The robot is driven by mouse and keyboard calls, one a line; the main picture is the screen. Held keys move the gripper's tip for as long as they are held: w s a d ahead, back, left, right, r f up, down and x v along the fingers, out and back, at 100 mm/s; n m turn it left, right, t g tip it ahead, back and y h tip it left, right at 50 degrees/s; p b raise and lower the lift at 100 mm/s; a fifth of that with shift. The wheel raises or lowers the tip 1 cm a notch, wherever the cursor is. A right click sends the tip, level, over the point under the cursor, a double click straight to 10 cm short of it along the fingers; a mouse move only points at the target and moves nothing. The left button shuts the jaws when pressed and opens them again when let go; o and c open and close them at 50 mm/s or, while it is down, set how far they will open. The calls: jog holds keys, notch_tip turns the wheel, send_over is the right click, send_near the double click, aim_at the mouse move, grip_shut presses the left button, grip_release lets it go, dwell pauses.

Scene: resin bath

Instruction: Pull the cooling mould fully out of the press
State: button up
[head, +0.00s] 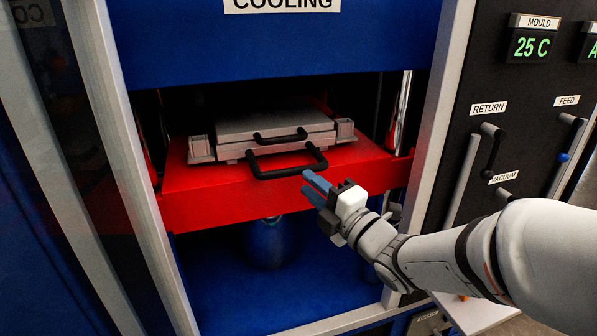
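The cooling mould (274,132) is a grey two-part block lying flat on the red platen (190,183) inside the press. It has a small black handle on its upper part and a larger black handle (287,173) standing out at its front.
Grey blocks flank the mould on the platen. The press frame has pale upright posts (430,120) at each side and a blue upper part (270,50) labelled COOLING. At right, a dark panel (540,90) carries RETURN, FEED and VACUUM handles and a 25 C display.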

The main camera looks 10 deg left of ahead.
aim_at(294, 174)
jog(key=shift+n+g+y, duration=0.3)
jog(key=x, duration=0.8)
jog(key=shift+s+a+p, duration=0.1)
jog(key=shift+s+p, duration=0.1)
jog(key=shift+p, duration=0.1)
jog(key=shift+c, duration=0.6)
grip_shut()
